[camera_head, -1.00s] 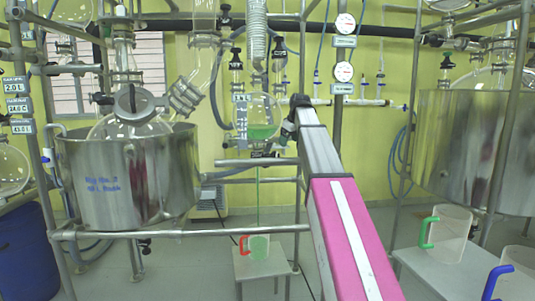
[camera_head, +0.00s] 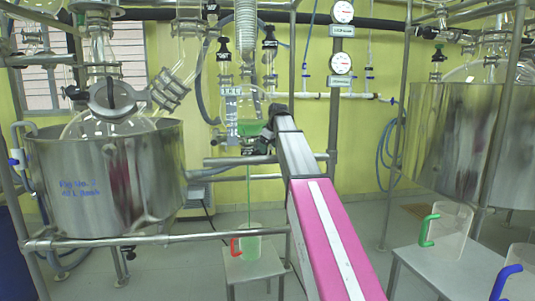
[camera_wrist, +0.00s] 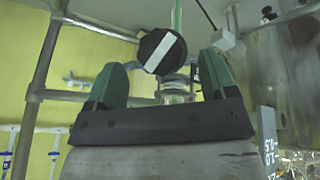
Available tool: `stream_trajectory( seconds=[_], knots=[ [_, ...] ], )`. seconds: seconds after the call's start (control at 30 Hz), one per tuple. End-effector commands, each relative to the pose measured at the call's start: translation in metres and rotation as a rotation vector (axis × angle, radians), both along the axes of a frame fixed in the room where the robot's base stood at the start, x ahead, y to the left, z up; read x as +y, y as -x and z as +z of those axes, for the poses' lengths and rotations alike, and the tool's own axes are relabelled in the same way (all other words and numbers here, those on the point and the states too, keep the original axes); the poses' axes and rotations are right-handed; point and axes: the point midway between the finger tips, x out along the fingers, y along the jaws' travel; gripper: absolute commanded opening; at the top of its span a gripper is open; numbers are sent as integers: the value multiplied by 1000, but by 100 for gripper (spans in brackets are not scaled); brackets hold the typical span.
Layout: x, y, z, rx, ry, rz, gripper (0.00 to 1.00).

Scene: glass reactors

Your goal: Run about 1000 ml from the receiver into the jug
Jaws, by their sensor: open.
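The receiver (camera_head: 245,108) is a clear glass vessel with a scale, holding green liquid (camera_head: 250,128) in its lower part. A thin green stream (camera_head: 249,190) runs down from its outlet into the jug (camera_head: 250,244), a clear one with a red handle on a small stand. The jug holds some green liquid; its level is hard to read. My gripper (camera_wrist: 163,78) is open just below the outlet. In the wrist view a black round knob with a white bar (camera_wrist: 160,50) shows beyond and between the fingertips; contact is not visible.
A steel bath (camera_head: 105,180) stands left and another (camera_head: 455,140) right. A horizontal rail (camera_head: 165,238) crosses in front of the stand. A jug with a green handle (camera_head: 447,228) and one with a blue handle (camera_head: 518,275) stand on a table (camera_head: 435,270) at right.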

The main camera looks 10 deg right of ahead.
Motion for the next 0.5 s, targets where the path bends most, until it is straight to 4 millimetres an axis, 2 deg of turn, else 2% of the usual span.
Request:
stream_trajectory(
  seconds=[0.03, 0.2, 0.5],
  knots=[
    [1, -3, -8, 2, 1, 0, 78],
    [4, -10, -25, 1, 1, 0, 78],
    [5, -13, -33, 1, 1, 0, 78]
  ],
)
